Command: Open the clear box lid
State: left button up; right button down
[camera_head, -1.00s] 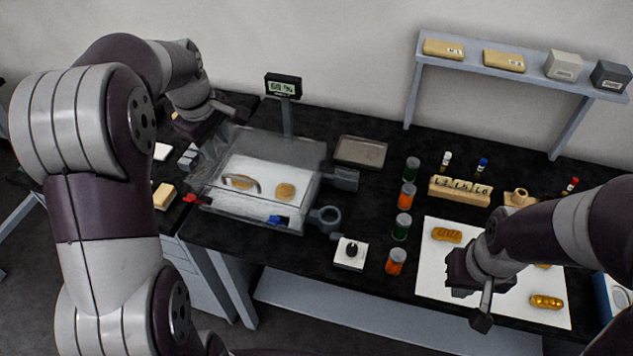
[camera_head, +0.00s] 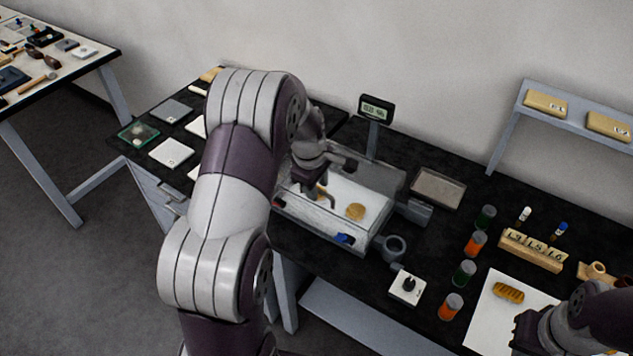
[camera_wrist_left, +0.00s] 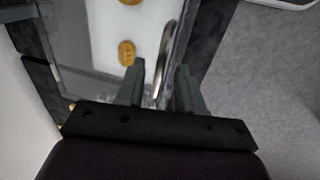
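The clear box (camera_head: 385,178) stands on the black bench, its transparent lid apparently down, though glare makes this hard to tell. A gold piece (camera_head: 355,211) shows inside on a white floor. My left gripper (camera_head: 313,192) is low over the box's left front part. In the left wrist view, its fingers (camera_wrist_left: 160,88) are apart, with the curved metal handle (camera_wrist_left: 168,48) just beyond and roughly between the tips; contact cannot be told. Gold pieces (camera_wrist_left: 126,52) show through the clear panel. My right gripper (camera_head: 526,332) is at the lower right, its fingers hard to make out.
A small display (camera_head: 376,108) on a post stands behind the box, and a shallow tray (camera_head: 437,189) is to its right. Orange and green jars (camera_head: 475,243) line the bench further right. A black knob on a white block (camera_head: 407,287) sits in front.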

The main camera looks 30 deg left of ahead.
pick_arm(q)
jog(key=shift+d+r, duration=0.1)
jog(key=shift+d, duration=0.1)
grip_shut()
dwell(1.2)
